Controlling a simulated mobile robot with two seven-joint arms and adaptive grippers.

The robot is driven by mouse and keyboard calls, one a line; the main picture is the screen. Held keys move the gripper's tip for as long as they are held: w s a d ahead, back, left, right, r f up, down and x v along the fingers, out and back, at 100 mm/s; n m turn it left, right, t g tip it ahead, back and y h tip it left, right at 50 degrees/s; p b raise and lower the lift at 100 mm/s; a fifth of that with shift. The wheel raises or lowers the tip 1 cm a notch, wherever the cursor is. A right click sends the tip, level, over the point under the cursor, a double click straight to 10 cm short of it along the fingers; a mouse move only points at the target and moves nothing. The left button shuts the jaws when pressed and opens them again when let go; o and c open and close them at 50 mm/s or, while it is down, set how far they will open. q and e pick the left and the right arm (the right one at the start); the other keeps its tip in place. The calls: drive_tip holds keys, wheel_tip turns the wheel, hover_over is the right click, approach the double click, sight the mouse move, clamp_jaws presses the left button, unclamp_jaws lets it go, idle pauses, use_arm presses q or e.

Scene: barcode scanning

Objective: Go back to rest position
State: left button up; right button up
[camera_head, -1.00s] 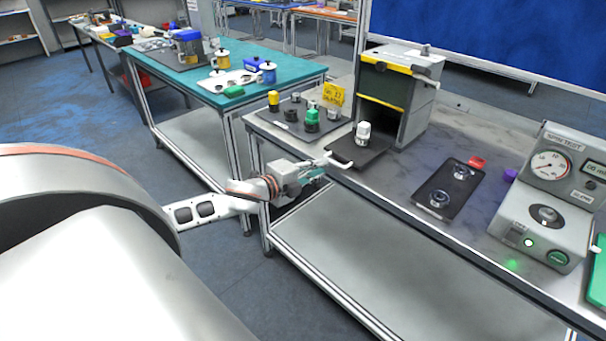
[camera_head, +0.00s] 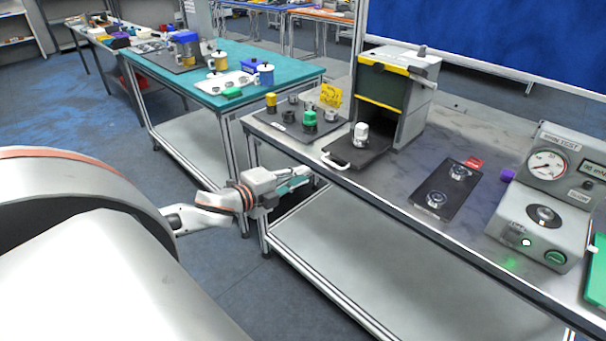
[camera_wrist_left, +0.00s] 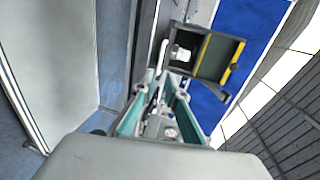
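My left gripper (camera_head: 298,179) is in front of the workbench's front edge, to the left of and below the white handle (camera_head: 336,161) of the box's tray. In the left wrist view its teal-padded fingers (camera_wrist_left: 160,98) are spread apart with nothing held between them. The grey box (camera_head: 397,98) with yellow edging stands open on the bench; it also shows in the left wrist view (camera_wrist_left: 216,57). Its dark tray (camera_head: 357,153) sticks out at the front and bears a white-capped part (camera_head: 361,134). My right gripper is in neither view.
A dark tray (camera_head: 310,134) with several small parts lies left of the box. A black plate (camera_head: 447,189) and a gauge tester (camera_head: 546,205) stand to the right. A teal table (camera_head: 290,71) is behind on the left. Floor is clear between my arm and the teal table.

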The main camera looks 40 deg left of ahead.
use_arm(q)
drive_tip(key=s+d+f+n+g, duration=0.1)
drive_tip(key=s+d+f+n, duration=0.25)
drive_tip(key=f, duration=0.45)
drive_tip(key=s+d+f+n+g, duration=0.1)
drive_tip(key=s+d+f+n, duration=0.25)
drive_tip(key=f, duration=0.35)
drive_tip(key=s+d+f+n+g, duration=0.1)
drive_tip(key=s+d+f+n, duration=0.2)
drive_tip(key=s+d+f, duration=0.2)
drive_tip(key=s+d+f+n+g+h, duration=0.1)
drive_tip(key=s+d+f+n, duration=0.3)
drive_tip(key=d, duration=0.8)
wheel_tip(320, 180, down, 3)
drive_tip(key=shift+s+d+f+g, duration=0.15)
drive_tip(key=shift+s+g, duration=0.25)
drive_tip(key=shift+s, duration=0.75)
